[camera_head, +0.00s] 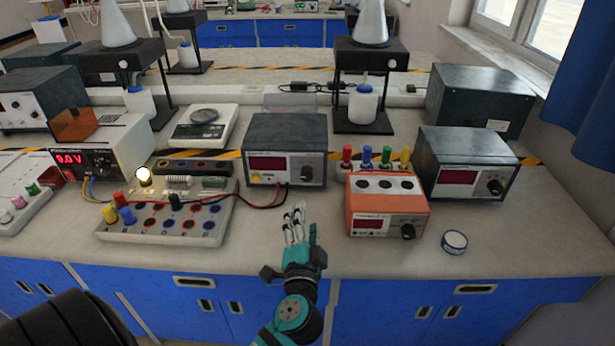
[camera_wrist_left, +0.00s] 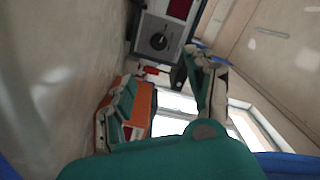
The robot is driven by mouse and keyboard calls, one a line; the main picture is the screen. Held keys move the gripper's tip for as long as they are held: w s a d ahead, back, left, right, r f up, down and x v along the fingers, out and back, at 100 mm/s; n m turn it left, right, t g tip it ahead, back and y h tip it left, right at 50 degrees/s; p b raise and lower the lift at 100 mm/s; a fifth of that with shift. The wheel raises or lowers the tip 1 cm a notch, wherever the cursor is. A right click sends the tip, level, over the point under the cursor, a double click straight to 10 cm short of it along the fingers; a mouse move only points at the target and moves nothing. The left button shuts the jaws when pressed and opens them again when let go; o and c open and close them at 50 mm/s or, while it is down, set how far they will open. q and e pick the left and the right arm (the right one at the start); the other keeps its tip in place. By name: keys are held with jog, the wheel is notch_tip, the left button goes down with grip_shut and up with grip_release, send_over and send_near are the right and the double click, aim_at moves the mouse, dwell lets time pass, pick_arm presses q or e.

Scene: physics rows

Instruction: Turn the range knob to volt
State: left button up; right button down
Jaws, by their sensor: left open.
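The grey meter box (camera_head: 287,140) stands mid-bench, with a red display and a dark round knob (camera_head: 306,173) at the right of its front panel. In the left wrist view a dark round knob (camera_wrist_left: 158,41) with a pale pointer mark sits on a silver panel beside a red display. The range labels are too small to read. My left gripper (camera_head: 298,214) is open and empty, in front of and below the grey meter, apart from its knob. Its pale fingers point toward the meter. My right gripper is not in view.
An orange box (camera_head: 388,205) with its own knob stands to the right, and another grey meter (camera_head: 464,155) stands beyond it. A terminal board (camera_head: 170,238) with wires lies left. A small round container (camera_head: 454,241) sits near the front edge.

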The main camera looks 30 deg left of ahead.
pick_arm(q)
jog(key=p, duration=0.1)
send_near(307, 177)
jog(key=shift+r, duration=0.15)
jog(key=p+x, duration=0.1)
jog(key=x, duration=0.6)
jog(key=shift+w+a, duration=0.1)
jog(key=shift+w, duration=0.05)
jog(key=shift+w+a+f, duration=0.15)
jog(key=shift+w+f, duration=0.05)
jog(key=shift+w, duration=0.1)
jog(key=shift+w+a, duration=0.1)
jog(key=shift+w, duration=0.1)
grip_shut()
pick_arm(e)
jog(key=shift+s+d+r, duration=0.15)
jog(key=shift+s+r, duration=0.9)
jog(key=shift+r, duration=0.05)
